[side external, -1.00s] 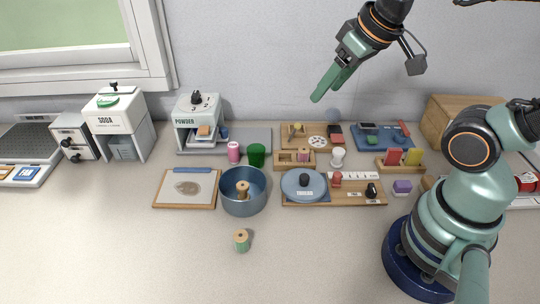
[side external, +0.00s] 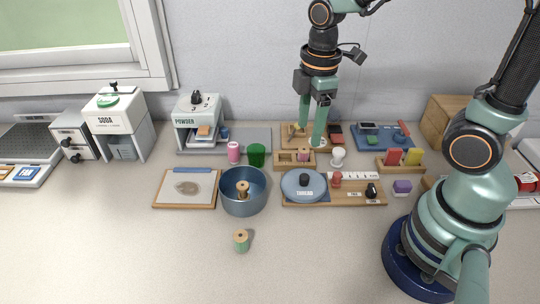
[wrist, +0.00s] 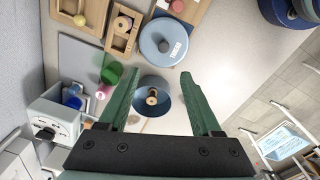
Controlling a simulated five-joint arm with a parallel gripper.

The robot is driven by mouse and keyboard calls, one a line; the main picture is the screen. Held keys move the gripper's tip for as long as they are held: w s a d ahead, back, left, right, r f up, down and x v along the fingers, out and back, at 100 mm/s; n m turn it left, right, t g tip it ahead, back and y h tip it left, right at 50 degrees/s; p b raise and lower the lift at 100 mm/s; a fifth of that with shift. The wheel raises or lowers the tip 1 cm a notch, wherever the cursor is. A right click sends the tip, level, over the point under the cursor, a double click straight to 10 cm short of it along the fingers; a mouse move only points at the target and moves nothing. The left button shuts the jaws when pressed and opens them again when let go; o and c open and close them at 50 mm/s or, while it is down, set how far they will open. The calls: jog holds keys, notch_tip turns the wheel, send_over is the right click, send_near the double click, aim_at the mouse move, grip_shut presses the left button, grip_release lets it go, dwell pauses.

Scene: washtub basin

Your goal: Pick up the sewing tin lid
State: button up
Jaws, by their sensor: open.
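The sewing tin lid (side external: 293,188) is a round blue-grey disc with a black knob and a THREAD label. It lies flat on the left part of a wooden board (side external: 345,201). In the wrist view the lid (wrist: 152,31) is at the top centre, beyond the fingertips. The open blue tin (side external: 243,208) stands left of the lid, with a thread spool (side external: 242,188) inside. The tin also shows between my fingers in the wrist view (wrist: 142,82). My gripper (side external: 311,136) is open and empty, pointing down above and behind the lid, apart from it.
A green cup (side external: 257,155) and pink can (side external: 233,152) stand behind the tin. A wooden tray with spools (side external: 283,164) sits behind the lid, and a white spool-like piece (side external: 337,157) beside that. A loose spool (side external: 241,241) stands in front. The front counter is mostly clear.

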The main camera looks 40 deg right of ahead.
aim_at(304, 176)
jog(key=shift+n+g, duration=0.3)
jog(key=shift+n, duration=0.4)
notch_tip(304, 176, down, 13)
jog(key=shift+f, duration=0.1)
jog(key=shift+c, duration=0.2)
grip_shut()
